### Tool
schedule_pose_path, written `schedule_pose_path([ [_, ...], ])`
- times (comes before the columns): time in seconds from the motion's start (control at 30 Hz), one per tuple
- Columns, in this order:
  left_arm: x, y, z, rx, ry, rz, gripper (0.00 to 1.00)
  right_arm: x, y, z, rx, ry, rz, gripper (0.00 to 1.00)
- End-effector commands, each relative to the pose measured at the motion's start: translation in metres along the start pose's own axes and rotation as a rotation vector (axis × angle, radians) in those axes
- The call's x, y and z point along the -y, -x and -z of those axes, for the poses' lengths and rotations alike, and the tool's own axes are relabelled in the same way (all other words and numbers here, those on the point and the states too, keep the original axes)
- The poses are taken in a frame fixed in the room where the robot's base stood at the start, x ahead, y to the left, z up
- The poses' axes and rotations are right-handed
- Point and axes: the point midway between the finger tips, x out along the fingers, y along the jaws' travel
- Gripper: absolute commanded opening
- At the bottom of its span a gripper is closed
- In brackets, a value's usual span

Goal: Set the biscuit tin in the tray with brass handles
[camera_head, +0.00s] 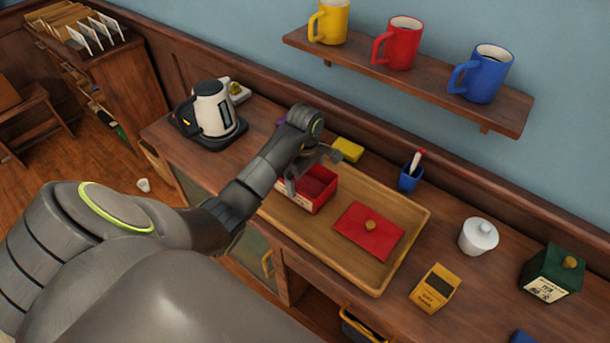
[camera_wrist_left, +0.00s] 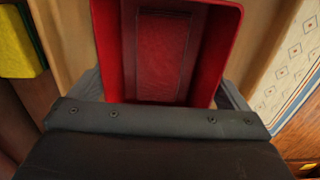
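The biscuit tin seems to be the open red box (camera_head: 318,197), with a pale label on its side. It is at the left part of the wooden tray (camera_head: 410,213), and its inside fills the middle of the left wrist view (camera_wrist_left: 165,55). A red lid (camera_head: 369,232) with a brass-coloured knob lies flat in the tray beside it. No brass handles can be made out on the tray. My left gripper (camera_head: 308,172) is at the box, one finger along each outer side. Whether the fingers press on it is unclear. My right gripper is out of view.
A yellow sponge (camera_head: 348,149) and a blue cup with a pen (camera_head: 411,175) stand behind the tray. A yellow packet (camera_head: 435,288), white jar (camera_head: 478,236) and green tin (camera_head: 552,272) stand to its right. A kettle (camera_head: 212,112) is at the left. Mugs sit on the shelf (camera_head: 430,90) above.

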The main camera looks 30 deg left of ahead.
Motion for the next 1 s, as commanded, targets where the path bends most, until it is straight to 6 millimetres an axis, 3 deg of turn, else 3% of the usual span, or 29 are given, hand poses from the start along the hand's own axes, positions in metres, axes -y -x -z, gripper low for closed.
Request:
schedule_pose_path([
  [0.37,0.000,0.006,0.001,-0.001,0.000,-0.001,1.00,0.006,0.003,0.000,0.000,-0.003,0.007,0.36],
  [0.47,-0.001,0.021,0.001,-0.002,-0.001,-0.005,1.00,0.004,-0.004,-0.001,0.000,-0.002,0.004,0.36],
  [0.6,-0.001,0.055,0.001,-0.004,-0.002,-0.007,1.00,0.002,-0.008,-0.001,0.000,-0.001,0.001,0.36],
  [0.7,0.000,0.073,0.000,0.000,0.001,0.001,1.00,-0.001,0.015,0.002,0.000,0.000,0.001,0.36],
  [1.0,0.000,0.108,0.000,0.000,0.000,0.001,1.00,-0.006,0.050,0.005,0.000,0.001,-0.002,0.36],
])
